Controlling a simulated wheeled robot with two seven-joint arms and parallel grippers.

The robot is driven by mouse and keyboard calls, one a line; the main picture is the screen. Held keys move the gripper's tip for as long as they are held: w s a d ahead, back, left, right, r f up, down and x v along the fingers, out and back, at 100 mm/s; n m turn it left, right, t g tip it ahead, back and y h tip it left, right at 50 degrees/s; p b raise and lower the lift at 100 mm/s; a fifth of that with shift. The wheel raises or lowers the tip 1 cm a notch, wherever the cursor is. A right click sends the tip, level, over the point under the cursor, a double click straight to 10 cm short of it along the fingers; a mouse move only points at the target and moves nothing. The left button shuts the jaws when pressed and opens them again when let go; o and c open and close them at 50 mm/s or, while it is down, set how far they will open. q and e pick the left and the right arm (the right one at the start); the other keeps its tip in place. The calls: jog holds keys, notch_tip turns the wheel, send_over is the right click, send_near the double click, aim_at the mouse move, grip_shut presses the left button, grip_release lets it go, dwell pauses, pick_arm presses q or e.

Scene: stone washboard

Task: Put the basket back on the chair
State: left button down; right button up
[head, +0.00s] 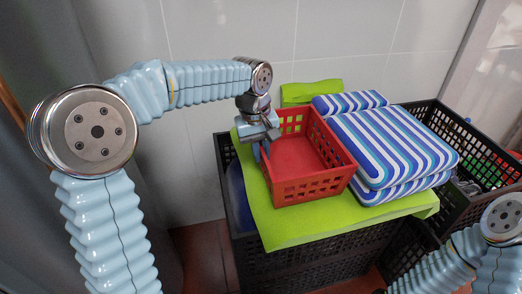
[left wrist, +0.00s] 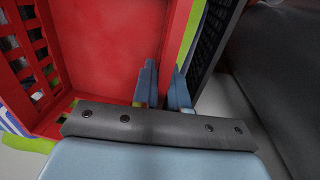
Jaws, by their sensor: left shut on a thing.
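The red basket (head: 310,165), with square holes in its walls, stands upright on a lime-green cloth (head: 290,228). It also fills the left part of the left wrist view (left wrist: 105,45). My left gripper (head: 264,150) is shut on the basket's left wall. In the left wrist view the two fingers of this gripper (left wrist: 162,88) sit on either side of the red wall. I cannot make out a plain chair; the green cloth lies over a black crate (head: 300,268). My right gripper is not in view; only part of that arm shows at lower right.
Blue-and-white striped cushions (head: 395,145) are stacked just right of the basket. Another black crate (head: 440,215) stands at the right. A tiled wall (head: 340,45) rises behind. Open floor (head: 200,250) shows left of the crate.

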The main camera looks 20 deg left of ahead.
pick_arm(q)
jog(key=shift+f, duration=0.1)
jog(key=c, duration=1.2)
grip_release()
jog(key=shift+o, duration=0.2)
